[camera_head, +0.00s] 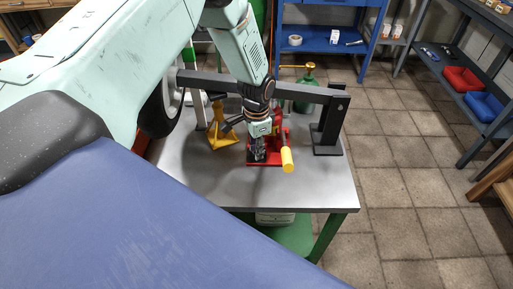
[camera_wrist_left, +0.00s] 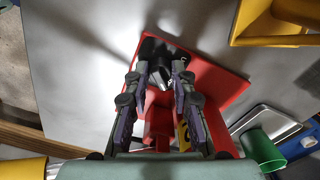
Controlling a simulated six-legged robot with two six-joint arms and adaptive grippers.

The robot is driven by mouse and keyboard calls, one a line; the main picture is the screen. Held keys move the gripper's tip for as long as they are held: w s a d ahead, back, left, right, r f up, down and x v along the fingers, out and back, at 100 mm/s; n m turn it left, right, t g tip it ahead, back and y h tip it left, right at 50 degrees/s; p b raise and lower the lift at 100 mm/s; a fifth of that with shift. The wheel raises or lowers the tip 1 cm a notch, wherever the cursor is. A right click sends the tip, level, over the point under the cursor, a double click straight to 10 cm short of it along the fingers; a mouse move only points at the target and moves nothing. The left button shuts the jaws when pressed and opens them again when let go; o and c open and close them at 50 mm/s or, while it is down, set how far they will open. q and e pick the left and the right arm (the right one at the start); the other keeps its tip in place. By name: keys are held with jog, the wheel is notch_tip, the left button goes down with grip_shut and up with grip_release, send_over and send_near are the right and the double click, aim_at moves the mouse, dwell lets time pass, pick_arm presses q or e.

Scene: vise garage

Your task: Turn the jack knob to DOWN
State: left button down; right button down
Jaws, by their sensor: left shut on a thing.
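The red jack (camera_head: 279,155) stands on the grey metal table, and its yellow-tipped handle (camera_head: 287,160) sticks out to the right. My left gripper (camera_head: 257,153) is over the jack's left part, pointing down. In the left wrist view my left gripper (camera_wrist_left: 160,82) has its two fingers closed around a small dark knob (camera_wrist_left: 154,52) with a light metal part, above the red jack base (camera_wrist_left: 217,77). Lettering near the knob is partly hidden by the fingers, so the knob's setting cannot be read. My right gripper is not in view.
A yellow jack stand (camera_head: 222,136) is just left of the jack. A dark grey beam (camera_head: 305,92) on a post runs behind it. The table's bare front (camera_head: 200,185) is clear. Blue shelving (camera_head: 325,42) stands at the back.

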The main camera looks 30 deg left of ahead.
pick_arm(q)
jog(key=shift+m, duration=0.4)
jog(key=c, duration=1.1)
grip_release()
notch_tip(320, 180, up, 12)
jog(key=shift+s, duration=0.1)
dwell(0.3)
